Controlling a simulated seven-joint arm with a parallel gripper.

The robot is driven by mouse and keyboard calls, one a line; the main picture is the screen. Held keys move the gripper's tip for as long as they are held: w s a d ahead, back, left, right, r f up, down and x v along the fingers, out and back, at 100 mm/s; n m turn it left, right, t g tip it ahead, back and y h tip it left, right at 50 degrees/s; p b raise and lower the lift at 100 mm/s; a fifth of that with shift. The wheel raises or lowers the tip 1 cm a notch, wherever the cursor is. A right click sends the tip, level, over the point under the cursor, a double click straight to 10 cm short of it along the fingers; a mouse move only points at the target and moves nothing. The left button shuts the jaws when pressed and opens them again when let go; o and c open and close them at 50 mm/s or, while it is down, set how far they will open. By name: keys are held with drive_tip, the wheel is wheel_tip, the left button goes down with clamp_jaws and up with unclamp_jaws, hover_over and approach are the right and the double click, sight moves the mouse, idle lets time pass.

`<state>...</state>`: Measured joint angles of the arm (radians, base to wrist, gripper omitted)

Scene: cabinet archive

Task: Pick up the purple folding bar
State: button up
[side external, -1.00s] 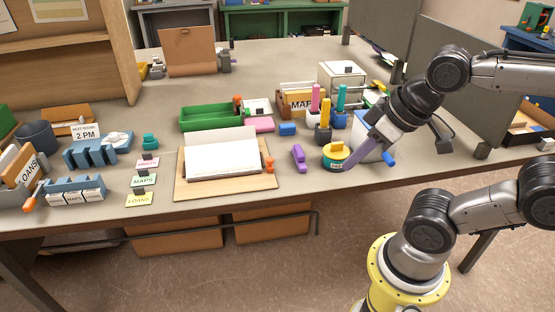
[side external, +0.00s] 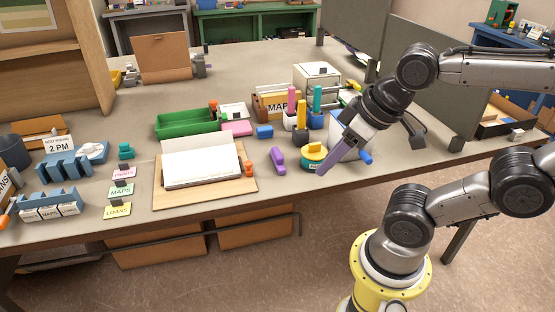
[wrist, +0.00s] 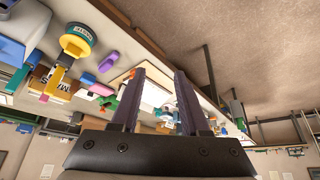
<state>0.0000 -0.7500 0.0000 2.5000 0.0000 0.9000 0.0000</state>
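The purple folding bar (side external: 278,159) lies on the table between the paper board and a round yellow-and-teal item. A small purple piece (wrist: 108,61) in the wrist view appears to be the same bar. My gripper (side external: 323,168) has long purple-grey fingers and hangs to the right of the bar, near the table's front edge, apart from it. In the wrist view, my gripper's two fingers (wrist: 160,75) stand apart with nothing between them, so it is open and empty.
The round yellow-and-teal item (side external: 314,152) stands between my gripper and the bar. Pen cups (side external: 300,136) and a blue block (side external: 265,132) stand behind the bar. The paper board (side external: 240,182) with a small orange piece (side external: 248,168) lies left. Bare table lies in front of the bar.

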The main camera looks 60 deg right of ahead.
drive_tip(key=shift+o, duration=1)
